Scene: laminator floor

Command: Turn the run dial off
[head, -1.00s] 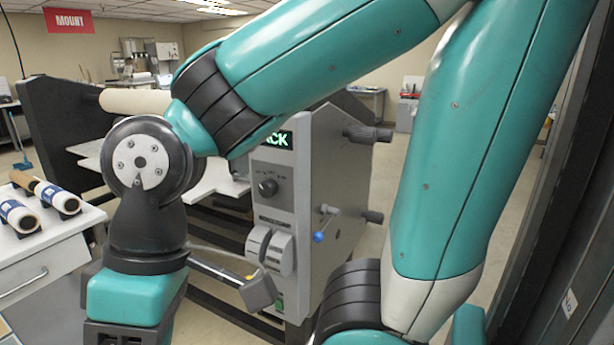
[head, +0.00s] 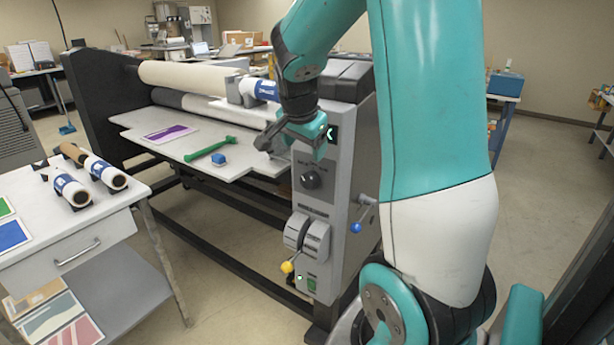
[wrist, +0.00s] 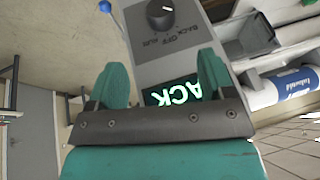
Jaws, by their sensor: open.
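The run dial (head: 311,177) is a dark round knob on the upper part of the grey control panel. It also shows at the top of the wrist view (wrist: 161,14), with BACK, OFF and RUN lettering beside it; which word its mark points at is hard to tell. A lit green display (wrist: 176,91) shows "ACK", its other end hidden by my gripper. My gripper (wrist: 161,65) is open and empty, its fingers spread toward the panel, apart from the dial. In the head view my gripper (head: 300,142) is just above the dial, partly covering the display.
A blue-knobbed handle (head: 356,227) juts from the panel's right side. The laminator's feed table (head: 220,166) holds a green tool and a blue block.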

